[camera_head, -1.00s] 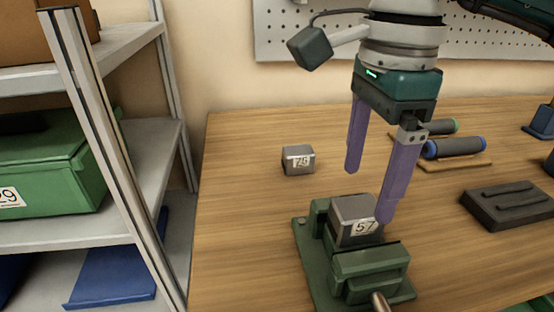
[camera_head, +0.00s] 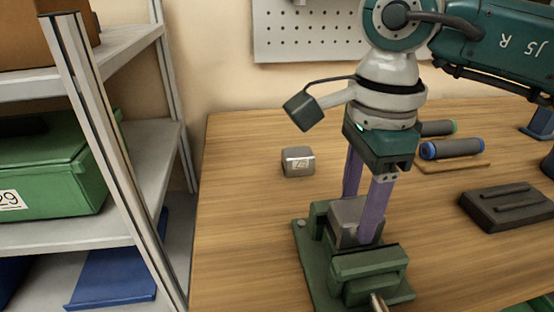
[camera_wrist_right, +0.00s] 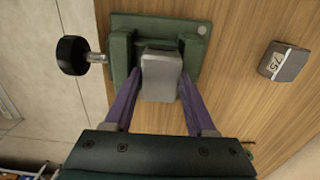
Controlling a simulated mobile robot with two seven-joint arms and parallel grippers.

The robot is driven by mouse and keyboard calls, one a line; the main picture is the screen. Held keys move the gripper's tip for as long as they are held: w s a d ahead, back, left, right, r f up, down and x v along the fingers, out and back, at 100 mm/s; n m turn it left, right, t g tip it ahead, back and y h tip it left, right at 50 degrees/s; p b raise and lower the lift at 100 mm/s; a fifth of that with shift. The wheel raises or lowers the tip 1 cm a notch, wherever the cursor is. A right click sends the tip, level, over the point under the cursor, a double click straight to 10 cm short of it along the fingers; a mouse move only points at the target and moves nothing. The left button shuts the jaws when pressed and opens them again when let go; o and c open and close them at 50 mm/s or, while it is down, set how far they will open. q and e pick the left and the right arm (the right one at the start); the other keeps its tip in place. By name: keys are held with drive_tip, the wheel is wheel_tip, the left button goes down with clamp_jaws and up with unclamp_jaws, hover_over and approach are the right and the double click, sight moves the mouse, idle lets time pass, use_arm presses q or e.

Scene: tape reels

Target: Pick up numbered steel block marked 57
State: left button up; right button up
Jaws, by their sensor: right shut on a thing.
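The steel block marked 57 (camera_head: 342,218) sits in a green vise (camera_head: 356,265) on the wooden table, between the vise jaws. Its number label is now hidden behind a finger in the head view. My right gripper (camera_head: 358,222) has come down from above, with its two purple fingers shut on opposite sides of the block. In the right wrist view the block (camera_wrist_right: 161,76) shows between the right gripper's fingers (camera_wrist_right: 157,98), still within the vise (camera_wrist_right: 121,55). My left gripper is not in view.
A second steel block (camera_head: 298,161), reading 75 in the wrist view (camera_wrist_right: 284,62), stands to the left behind the vise. A dark grey block (camera_head: 508,205) and rollers (camera_head: 450,148) lie at right. A shelf with a green box (camera_head: 50,165) stands at left.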

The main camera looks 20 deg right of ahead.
clamp_jaws()
drive_tip(key=shift+r, duration=0.1)
idle(0.3)
